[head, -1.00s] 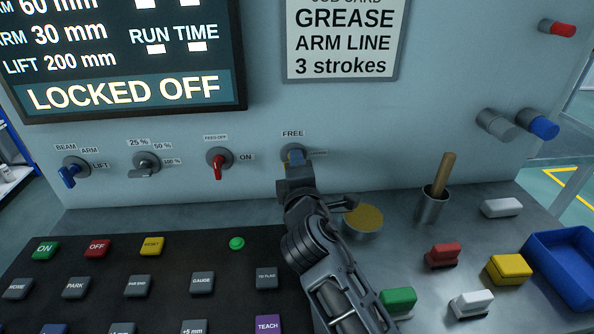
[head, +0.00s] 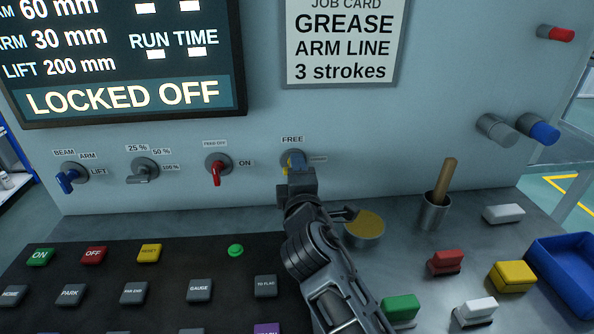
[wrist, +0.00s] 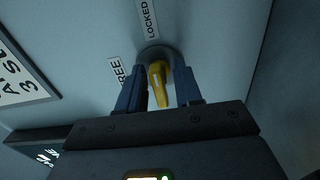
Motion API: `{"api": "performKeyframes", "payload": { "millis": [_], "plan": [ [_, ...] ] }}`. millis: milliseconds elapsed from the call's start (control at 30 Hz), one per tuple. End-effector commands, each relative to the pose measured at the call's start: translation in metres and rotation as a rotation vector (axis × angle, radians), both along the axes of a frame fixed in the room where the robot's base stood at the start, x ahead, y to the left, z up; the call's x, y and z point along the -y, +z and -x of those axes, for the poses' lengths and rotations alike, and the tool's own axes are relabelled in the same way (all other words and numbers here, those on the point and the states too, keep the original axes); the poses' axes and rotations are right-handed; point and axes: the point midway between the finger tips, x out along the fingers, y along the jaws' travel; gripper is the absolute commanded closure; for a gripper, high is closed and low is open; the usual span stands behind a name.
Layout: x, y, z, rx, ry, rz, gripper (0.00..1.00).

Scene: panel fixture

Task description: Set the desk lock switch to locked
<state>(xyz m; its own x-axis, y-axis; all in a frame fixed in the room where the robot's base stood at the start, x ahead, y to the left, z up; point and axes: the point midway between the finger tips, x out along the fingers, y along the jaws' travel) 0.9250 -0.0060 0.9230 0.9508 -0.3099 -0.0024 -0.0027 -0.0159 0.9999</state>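The desk lock switch has a yellow lever (wrist: 158,85) on a round grey base, with a FREE label (head: 292,139) above it and a LOCKED label (wrist: 148,18) to its right on the panel. In the head view only a bit of yellow shows beside the fingers; my gripper hides the rest. My gripper (head: 296,163) is at the switch, its two blue fingers on either side of the lever. In the wrist view my gripper (wrist: 159,92) shows narrow gaps between the lever and both fingers. I cannot tell exactly which label the lever points to.
A red-handled switch (head: 216,171) and a grey switch (head: 143,171) are to the left on the panel. Below are a button console (head: 200,265), a round tin (head: 364,228) close to my arm, and a cup (head: 434,212) with a wooden handle standing in it.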

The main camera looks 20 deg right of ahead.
Motion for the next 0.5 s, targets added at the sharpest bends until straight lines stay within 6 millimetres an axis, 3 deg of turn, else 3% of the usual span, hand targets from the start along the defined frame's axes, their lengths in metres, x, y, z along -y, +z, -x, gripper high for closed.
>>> {"api": "performKeyframes", "payload": {
  "millis": [300, 500],
  "plan": [
    [-0.001, 0.001, 0.002, 0.002, 0.001, 0.002, 0.62],
    [-0.009, 0.0, 0.026, 0.001, 0.002, 0.0, 0.62]
  ]
}}
